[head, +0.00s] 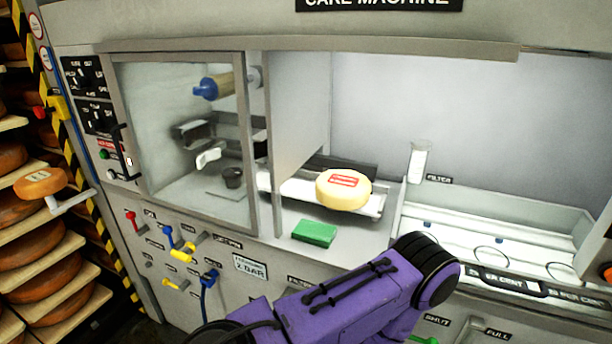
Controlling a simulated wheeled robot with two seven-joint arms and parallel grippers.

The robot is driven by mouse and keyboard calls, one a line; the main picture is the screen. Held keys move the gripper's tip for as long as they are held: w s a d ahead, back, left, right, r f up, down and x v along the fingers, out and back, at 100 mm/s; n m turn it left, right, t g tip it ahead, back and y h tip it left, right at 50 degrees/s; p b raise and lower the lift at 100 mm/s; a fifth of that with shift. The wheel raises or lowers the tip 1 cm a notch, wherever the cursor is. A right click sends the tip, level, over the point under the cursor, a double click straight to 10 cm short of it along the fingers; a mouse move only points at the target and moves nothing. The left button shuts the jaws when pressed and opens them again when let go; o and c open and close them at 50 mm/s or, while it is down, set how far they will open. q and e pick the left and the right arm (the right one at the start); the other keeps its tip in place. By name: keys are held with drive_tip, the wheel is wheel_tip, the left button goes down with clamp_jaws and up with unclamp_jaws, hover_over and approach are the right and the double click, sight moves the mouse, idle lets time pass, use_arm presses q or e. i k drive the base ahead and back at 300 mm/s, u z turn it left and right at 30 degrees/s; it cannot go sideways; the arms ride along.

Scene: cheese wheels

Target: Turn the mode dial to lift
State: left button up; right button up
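Two black dial plates sit one above the other on the machine's left panel in the head view: an upper dial (83,75) and a lower dial (97,117). Their lettering is too small to read surely, so I cannot tell which is the mode dial or where it points. A purple arm link of mine crosses the lower middle, well to the right of and below the dials. Neither of my grippers shows in this view.
A glass door (180,130) stands beside the dials. A cheese wheel (343,189) sits on a metal tray near a green sponge (314,233). Coloured valves (180,255) lie below the door. A shelf rack (45,255) with cheese wheels stands at left.

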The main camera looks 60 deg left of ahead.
sight(83, 82)
drive_tip(key=u, duration=4.75)
drive_tip(key=i, duration=1.55)
drive_tip(key=z, duration=2.75)
